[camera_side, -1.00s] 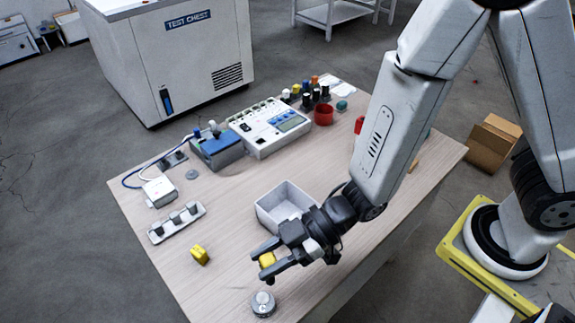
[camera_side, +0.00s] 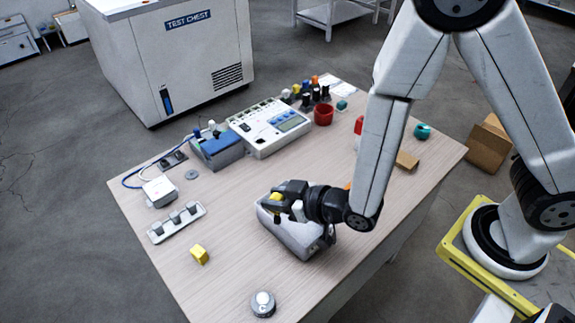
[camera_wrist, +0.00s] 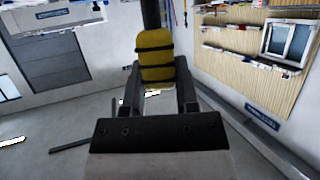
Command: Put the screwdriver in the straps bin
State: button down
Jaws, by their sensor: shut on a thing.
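My gripper (camera_side: 276,199) is shut on a yellow handle with black bands, which looks like the screwdriver (camera_side: 275,197). In the wrist view the screwdriver (camera_wrist: 156,62) stands between the fingers (camera_wrist: 158,88), with a dark shaft running up out of the picture. In the side view my gripper is over the light grey open bin (camera_side: 292,240) near the table's middle and hides much of its inside. I see no label on the bin, so I cannot read whether it is the straps bin.
A yellow cube (camera_side: 199,254) and a round metal piece (camera_side: 263,304) lie on the wooden table (camera_side: 225,285). A grey holder (camera_side: 176,222) stands left. A white instrument (camera_side: 269,127), a red cup (camera_side: 323,114) and a cardboard piece (camera_side: 407,160) are farther back.

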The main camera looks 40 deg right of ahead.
jog(key=d+f+m+h, duration=0.1)
jog(key=d+m+h, duration=0.3)
jog(key=d, duration=0.2)
jog(key=shift+w+t+h, duration=0.3)
jog(key=shift+w+t, duration=0.1)
jog(key=shift+w, duration=0.05)
jog(key=shift+f, duration=2)
jog(key=shift+f, duration=0.15)
jog(key=shift+f, duration=1.85)
jog(key=shift+f, duration=0.15)
jog(key=shift+c, duration=1.8)
grip_release()
